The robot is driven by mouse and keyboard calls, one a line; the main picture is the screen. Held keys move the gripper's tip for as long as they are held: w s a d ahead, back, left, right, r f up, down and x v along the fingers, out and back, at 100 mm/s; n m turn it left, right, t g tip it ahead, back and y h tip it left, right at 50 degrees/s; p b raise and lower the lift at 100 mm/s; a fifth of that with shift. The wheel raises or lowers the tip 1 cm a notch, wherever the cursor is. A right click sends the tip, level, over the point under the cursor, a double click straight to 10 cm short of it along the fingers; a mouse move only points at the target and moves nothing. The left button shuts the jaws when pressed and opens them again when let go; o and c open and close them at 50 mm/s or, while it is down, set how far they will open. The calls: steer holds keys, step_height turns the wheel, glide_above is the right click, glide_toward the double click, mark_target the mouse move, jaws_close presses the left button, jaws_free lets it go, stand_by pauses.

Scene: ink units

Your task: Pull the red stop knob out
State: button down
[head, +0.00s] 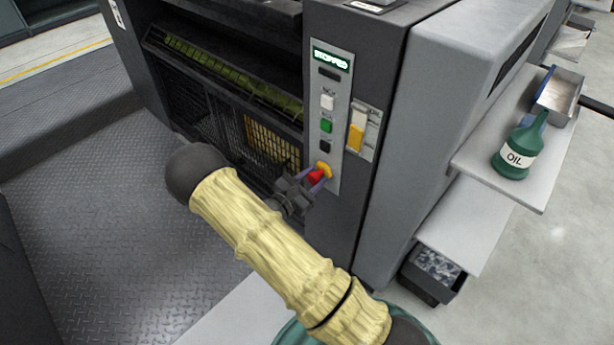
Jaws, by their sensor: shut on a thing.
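The red stop knob (316,177) sits on a yellow collar (324,169) at the bottom of the narrow control panel (336,92) on the dark machine column. My gripper (314,182) is at the knob, with its fingers shut around it; the fingers and the gripper body hide part of the knob. How far the knob stands out from its collar cannot be told from this view. Above the knob are a black, a green (326,126) and a white button (327,102), and a lit display (332,60) reading "STOPPED".
A yellow and white switch block (358,132) is just right of the panel. A grey shelf (480,160) at the right holds a green oil bottle (517,152) and a metal tray (560,92). A dark bin (432,273) is below. Tread-plate floor (110,210) lies open at left.

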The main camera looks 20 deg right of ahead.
steer(key=shift+s+a+f, duration=0.2)
steer(key=shift+s, duration=0.05)
steer(key=c, duration=0.9)
jaws_free()
steer(key=shift+a+r, duration=0.1)
steer(key=shift+r, duration=0.05)
steer(key=p+v, duration=0.4)
steer(key=v, duration=1.3)
steer(key=shift+a, duration=0.1)
